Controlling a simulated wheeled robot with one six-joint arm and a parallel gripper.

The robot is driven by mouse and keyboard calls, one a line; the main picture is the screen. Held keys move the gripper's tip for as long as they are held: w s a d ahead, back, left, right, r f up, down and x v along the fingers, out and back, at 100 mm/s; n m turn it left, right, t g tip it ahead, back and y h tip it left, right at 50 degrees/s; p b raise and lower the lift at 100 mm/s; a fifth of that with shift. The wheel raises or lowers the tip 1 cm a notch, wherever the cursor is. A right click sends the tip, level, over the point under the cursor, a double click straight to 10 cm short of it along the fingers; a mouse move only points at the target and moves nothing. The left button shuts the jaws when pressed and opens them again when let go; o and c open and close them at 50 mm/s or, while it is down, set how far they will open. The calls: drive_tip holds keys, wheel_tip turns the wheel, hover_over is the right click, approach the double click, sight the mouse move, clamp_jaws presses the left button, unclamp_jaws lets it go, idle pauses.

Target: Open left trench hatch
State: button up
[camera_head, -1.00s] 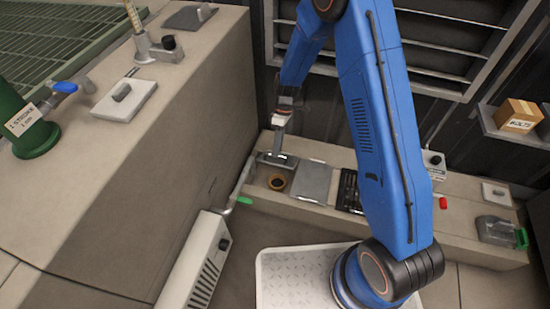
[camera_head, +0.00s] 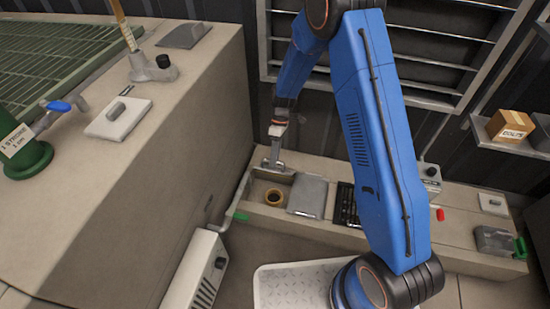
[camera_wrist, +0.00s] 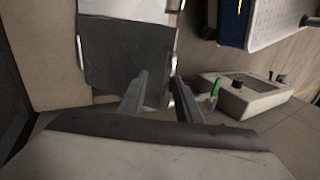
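The low trench bench (camera_head: 400,235) runs along the back wall. Its left compartment shows open, with a round brown ring (camera_head: 274,197) inside. A grey plate (camera_head: 284,177), seemingly the left hatch, stands tilted up at the compartment's back edge. The second grey hatch (camera_head: 307,196) lies flat to its right. My gripper (camera_head: 275,162) points down at the raised plate's top; I cannot tell whether they touch. In the wrist view, its two fingers (camera_wrist: 160,85) are apart with nothing clearly between them, over a dark panel (camera_wrist: 125,50).
A white heater-like box (camera_head: 197,270) and a green lever (camera_head: 241,216) are at the front left. A tall concrete block (camera_head: 170,150) stands close on the left. A louvred panel (camera_head: 400,50) is behind my arm. A shelf carries a carton (camera_head: 510,125).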

drive_tip(key=shift+r, duration=0.1)
wheel_tip(320, 180, up, 10)
idle(0.6)
idle(0.4)
